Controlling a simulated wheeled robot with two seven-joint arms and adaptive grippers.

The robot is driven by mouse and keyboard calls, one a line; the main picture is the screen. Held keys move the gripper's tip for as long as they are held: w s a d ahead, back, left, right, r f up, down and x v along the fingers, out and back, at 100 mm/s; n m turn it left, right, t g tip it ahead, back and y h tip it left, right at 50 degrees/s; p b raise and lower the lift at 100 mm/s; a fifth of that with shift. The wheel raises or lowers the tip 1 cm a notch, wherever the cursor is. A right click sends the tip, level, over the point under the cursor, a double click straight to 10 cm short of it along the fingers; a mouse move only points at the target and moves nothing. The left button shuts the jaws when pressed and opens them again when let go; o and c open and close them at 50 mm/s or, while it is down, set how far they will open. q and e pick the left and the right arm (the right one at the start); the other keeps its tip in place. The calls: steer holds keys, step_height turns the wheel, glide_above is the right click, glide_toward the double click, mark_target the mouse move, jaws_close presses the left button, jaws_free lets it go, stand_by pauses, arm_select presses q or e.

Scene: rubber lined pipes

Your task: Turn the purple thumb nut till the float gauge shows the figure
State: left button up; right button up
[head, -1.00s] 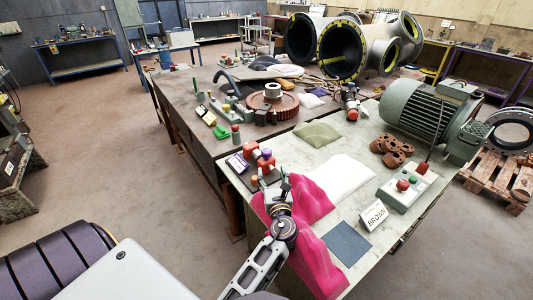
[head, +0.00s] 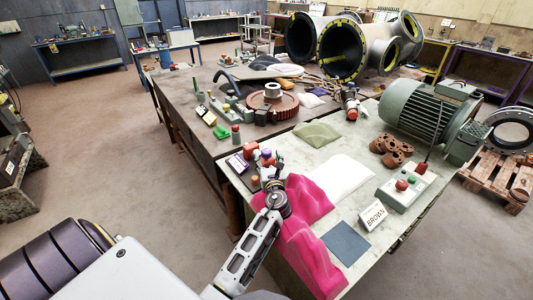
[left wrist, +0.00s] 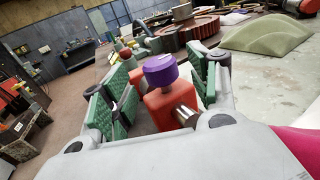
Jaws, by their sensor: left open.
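The purple thumb nut (left wrist: 160,70) stands on top of a red block (left wrist: 165,108) with a shiny metal stub on its side. In the head view the purple nut (head: 267,153) is at the near left corner of the bench. My left gripper (head: 272,168) is at the fixture there. In the left wrist view its green-padded fingers (left wrist: 166,85) are spread on either side of the nut and block, with visible gaps. I cannot make out the float gauge or a figure on it. My right gripper is not in view.
A purple-and-white sign (head: 238,163) stands left of the fixture, and an orange cap (head: 255,181) is close to my gripper. A pink cloth (head: 305,205) lies under my forearm. A green motor (head: 428,110) and button box (head: 405,188) stand further right.

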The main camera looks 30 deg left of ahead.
mark_target(267, 156)
arm_select(q)
steer(key=x, duration=0.2)
steer(key=shift+w+a, duration=0.7)
steer(key=shift+w, duration=0.05)
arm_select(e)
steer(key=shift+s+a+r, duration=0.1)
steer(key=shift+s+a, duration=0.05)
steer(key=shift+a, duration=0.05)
arm_select(q)
steer(key=c, duration=1)
steer(key=shift+p, duration=0.35)
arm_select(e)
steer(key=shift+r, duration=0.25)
